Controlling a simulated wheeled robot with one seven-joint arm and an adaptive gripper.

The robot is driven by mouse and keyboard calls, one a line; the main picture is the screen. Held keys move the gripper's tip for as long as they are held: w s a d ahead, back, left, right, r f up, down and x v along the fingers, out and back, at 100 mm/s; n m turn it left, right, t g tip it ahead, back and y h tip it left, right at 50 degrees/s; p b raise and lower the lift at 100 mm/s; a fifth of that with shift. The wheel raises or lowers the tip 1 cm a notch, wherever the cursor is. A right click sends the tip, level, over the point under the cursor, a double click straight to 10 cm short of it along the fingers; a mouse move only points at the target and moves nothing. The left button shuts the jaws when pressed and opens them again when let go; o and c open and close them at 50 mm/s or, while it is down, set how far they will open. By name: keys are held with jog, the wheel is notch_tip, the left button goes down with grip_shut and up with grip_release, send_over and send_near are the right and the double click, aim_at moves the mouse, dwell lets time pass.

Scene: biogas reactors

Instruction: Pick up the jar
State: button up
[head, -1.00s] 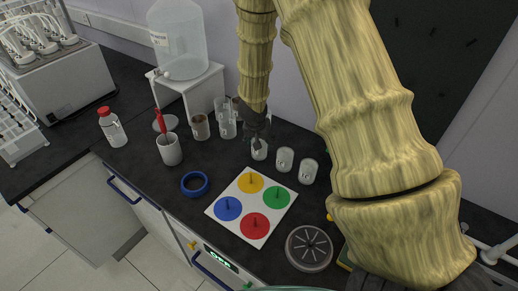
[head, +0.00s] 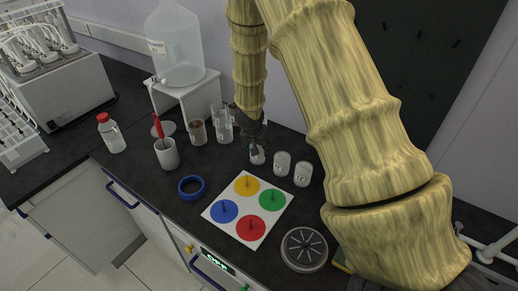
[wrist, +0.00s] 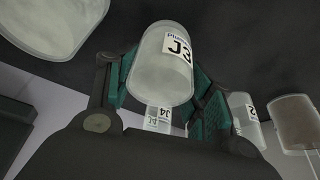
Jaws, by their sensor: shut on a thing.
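A small clear glass jar with pale contents and a white label reading J3 (wrist: 172,75) sits between the two teal-padded fingers of my gripper (wrist: 160,95) in the wrist view. The fingers are shut on its sides. In the head view the same jar (head: 257,157) shows under my gripper (head: 255,146), at the left end of a short row of jars. I cannot tell whether its base is touching the bench. Two similar jars stand to its right, a nearer one (head: 282,164) and a farther one (head: 303,175).
A board with four coloured discs (head: 261,220), a blue ring (head: 192,188) and a round grey disc (head: 304,250) lie in front. Beakers (head: 198,132) stand left of my gripper. A large carboy (head: 178,50) stands on a white stand (head: 204,93).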

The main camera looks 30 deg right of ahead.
notch_tip(320, 180, up, 8)
jog(key=p, duration=0.5)
jog(key=shift+s, duration=0.1)
jog(key=shift+d+r+p, duration=0.1)
jog(key=shift+r+p, duration=0.55)
jog(key=shift+p, duration=0.05)
notch_tip(320, 180, up, 13)
jog(key=p, duration=0.5)
jog(key=shift+p, duration=0.35)
jog(key=shift+f, duration=0.15)
